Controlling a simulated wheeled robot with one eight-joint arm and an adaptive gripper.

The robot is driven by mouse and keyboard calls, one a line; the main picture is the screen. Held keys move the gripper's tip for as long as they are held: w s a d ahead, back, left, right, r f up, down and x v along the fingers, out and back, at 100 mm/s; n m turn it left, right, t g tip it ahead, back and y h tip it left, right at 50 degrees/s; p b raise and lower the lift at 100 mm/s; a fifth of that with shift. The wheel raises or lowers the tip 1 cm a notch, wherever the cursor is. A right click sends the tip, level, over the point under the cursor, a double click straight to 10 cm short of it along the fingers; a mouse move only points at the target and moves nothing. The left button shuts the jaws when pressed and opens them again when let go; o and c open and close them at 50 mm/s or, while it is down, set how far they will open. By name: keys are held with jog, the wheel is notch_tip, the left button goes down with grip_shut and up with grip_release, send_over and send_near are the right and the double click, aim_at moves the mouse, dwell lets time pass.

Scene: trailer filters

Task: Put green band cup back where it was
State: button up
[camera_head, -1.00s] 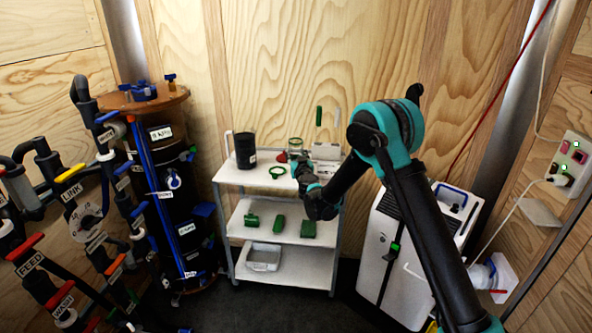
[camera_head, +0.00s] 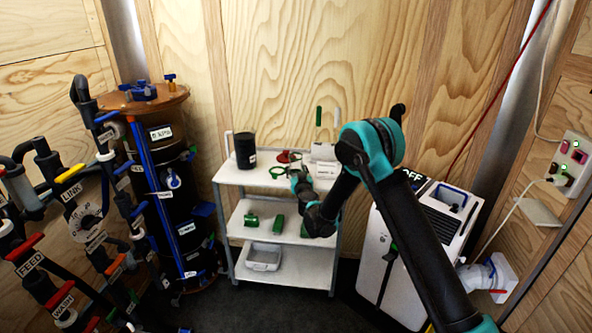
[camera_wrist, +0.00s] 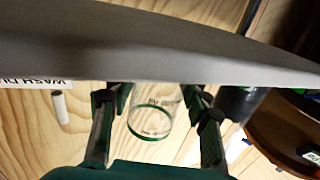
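The green band cup (camera_wrist: 152,112) is clear, with dark print and a green ring. In the wrist view it sits between the two fingers of my gripper (camera_wrist: 155,92), which close in on its sides near their tips. The fingers look shut on it, though the contact is partly hidden. In the head view my gripper (camera_head: 299,178) is over the right part of the white cart's top shelf (camera_head: 232,175), and I cannot clearly make out the cup. Whether the cup touches the shelf does not show.
A green ring (camera_head: 277,171) and a black jar (camera_head: 245,150) are on the top shelf, left of my gripper. A red item (camera_head: 286,156) and a white box (camera_head: 323,152) are behind. Green parts (camera_head: 278,224) lie on the middle shelf, a white tray (camera_head: 264,257) below.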

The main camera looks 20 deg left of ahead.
jog(key=o, duration=0.4)
jog(key=shift+c, duration=0.2)
jog(key=shift+s+r, duration=0.1)
jog(key=shift+r, duration=0.05)
jog(key=v, duration=1.2)
jog(key=s+d+r+n+g+y, duration=0.15)
jog(key=d+r+g, duration=0.25)
jog(key=d+r, duration=1)
jog(key=s+d+f+m+g+h, duration=0.2)
jog(key=s+d+f+h, duration=0.1)
jog(key=s+d, duration=0.6)
jog(key=s+d+f+m+g+h, duration=0.2)
jog(key=s+d+f, duration=0.4)
jog(key=s+d, duration=0.4)
jog(key=s+d+f+m+g+h, duration=0.3)
jog(key=s+d+h, duration=0.3)
jog(key=d, duration=1.3)
jog(key=s+f+m, duration=0.1)
jog(key=s, duration=0.2)
jog(key=shift+s+d+f, duration=0.2)
jog(key=shift+s+f, duration=0.1)
jog(key=shift+f, duration=0.05)
